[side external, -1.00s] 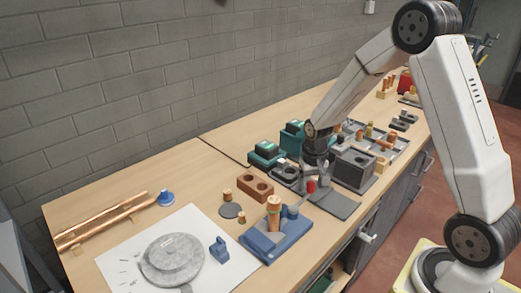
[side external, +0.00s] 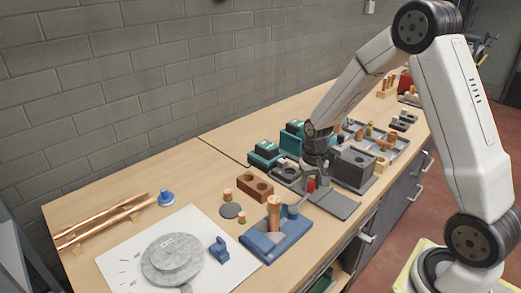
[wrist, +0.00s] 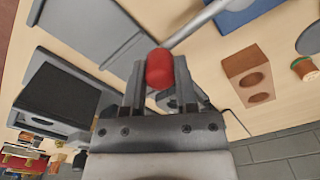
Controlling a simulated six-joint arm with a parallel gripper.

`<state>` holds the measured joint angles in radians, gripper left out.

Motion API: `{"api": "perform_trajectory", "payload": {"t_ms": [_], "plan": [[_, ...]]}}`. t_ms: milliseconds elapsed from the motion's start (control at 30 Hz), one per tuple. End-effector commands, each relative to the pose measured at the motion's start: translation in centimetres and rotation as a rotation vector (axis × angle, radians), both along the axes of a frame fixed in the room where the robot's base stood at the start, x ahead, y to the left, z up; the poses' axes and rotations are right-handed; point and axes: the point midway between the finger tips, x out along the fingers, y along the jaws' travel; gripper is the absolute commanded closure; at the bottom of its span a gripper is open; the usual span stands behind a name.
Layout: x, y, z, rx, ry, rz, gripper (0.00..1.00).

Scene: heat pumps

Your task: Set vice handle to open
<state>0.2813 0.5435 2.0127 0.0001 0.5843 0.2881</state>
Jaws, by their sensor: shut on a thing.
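The blue vice (side external: 272,243) stands at the bench's front edge, with an upright copper piece (side external: 274,212) in it. Its handle is a grey rod (wrist: 197,24) ending in a red knob (wrist: 159,68). The red knob also shows in the side view (side external: 311,185), to the right of the vice. My gripper (side external: 314,176) points down over the knob. In the wrist view my gripper (wrist: 160,80) has its fingers on both sides of the knob and is shut on it. The far end of the rod runs out of the wrist view.
A brown block with two holes (side external: 255,188) lies left of my gripper. A grey box-shaped fixture (side external: 355,167) and a flat grey plate (side external: 337,204) are close on the right. Green-topped devices (side external: 266,152) stand behind. Copper pipes (side external: 103,218) lie at far left.

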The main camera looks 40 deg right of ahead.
Motion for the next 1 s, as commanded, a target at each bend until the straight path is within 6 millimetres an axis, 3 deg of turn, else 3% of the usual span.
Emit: {"api": "perform_trajectory", "payload": {"t_ms": [1000], "plan": [[0.39, 0.13, 0.06, 0.001, 0.0, 0.041, 1.0]]}}
